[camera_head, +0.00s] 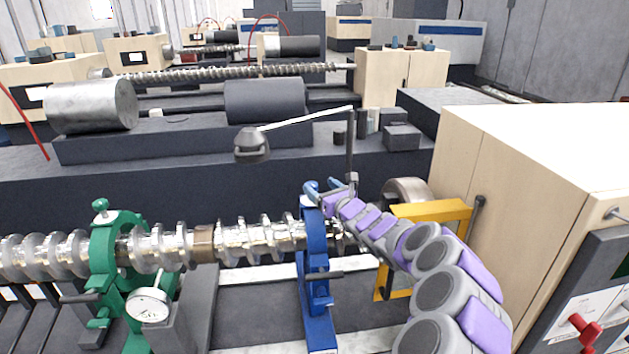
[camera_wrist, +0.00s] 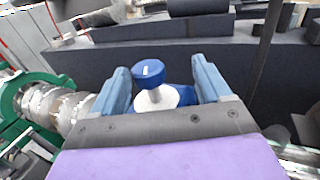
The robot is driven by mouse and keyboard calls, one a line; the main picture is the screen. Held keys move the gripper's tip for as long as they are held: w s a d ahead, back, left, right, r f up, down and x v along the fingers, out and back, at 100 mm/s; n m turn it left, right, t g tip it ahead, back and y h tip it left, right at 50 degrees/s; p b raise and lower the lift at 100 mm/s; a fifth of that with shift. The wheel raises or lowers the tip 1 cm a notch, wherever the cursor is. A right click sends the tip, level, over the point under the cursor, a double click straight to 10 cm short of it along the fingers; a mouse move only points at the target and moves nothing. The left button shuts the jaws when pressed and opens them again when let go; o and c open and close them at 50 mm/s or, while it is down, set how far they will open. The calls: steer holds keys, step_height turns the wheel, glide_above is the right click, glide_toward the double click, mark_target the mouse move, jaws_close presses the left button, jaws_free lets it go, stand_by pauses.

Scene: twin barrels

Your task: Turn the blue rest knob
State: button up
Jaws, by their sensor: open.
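The blue rest knob (camera_wrist: 148,72) shows in the wrist view as a round blue cap with a white mark, on a metal stem. It stands between the two blue fingers of my gripper (camera_wrist: 162,85), with a gap on either side. In the head view, my gripper (camera_head: 325,187) is at the top of the blue rest (camera_head: 314,258), which stands around the shiny crankshaft (camera_head: 268,232). The knob itself cannot be made out clearly in the head view. My gripper is open and holds nothing.
A green rest (camera_head: 103,255) with a dial gauge (camera_head: 149,305) stands at the left. A lamp on a jointed arm (camera_head: 252,145) hangs above. A yellow frame (camera_head: 432,211) and a beige cabinet (camera_head: 510,165) are close on the right. A dark machine bed (camera_head: 200,195) lies behind.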

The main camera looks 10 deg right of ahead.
mark_target(308, 182)
steer(key=w+a, duration=0.4)
steer(key=shift+a+p, duration=0.3)
steer(key=shift+a, duration=0.05)
steer(key=shift+w+d, duration=0.25)
steer(key=shift+d, duration=0.85)
steer(key=shift+a, duration=0.85)
steer(key=c, duration=0.4)
steer(key=shift+d, duration=0.35)
steer(key=c, duration=0.5)
steer(key=shift+a+h+b, duration=0.25)
steer(key=shift+h+b, duration=0.05)
steer(key=shift+b, duration=0.65)
steer(key=shift+c, duration=0.2)
steer(key=shift+d+m+h+b, duration=0.15)
steer(key=shift+m+h+b, duration=0.15)
steer(key=shift+b, duration=0.85)
steer(key=m+t+h+b, duration=0.1)
steer(key=h+b, duration=0.1)
steer(key=b, duration=0.4)
steer(key=shift+w+d+m+b, duration=0.1)
steer(key=shift+d+m+b, duration=0.05)
steer(key=shift+m+b, duration=0.15)
steer(key=shift+r, duration=0.1)
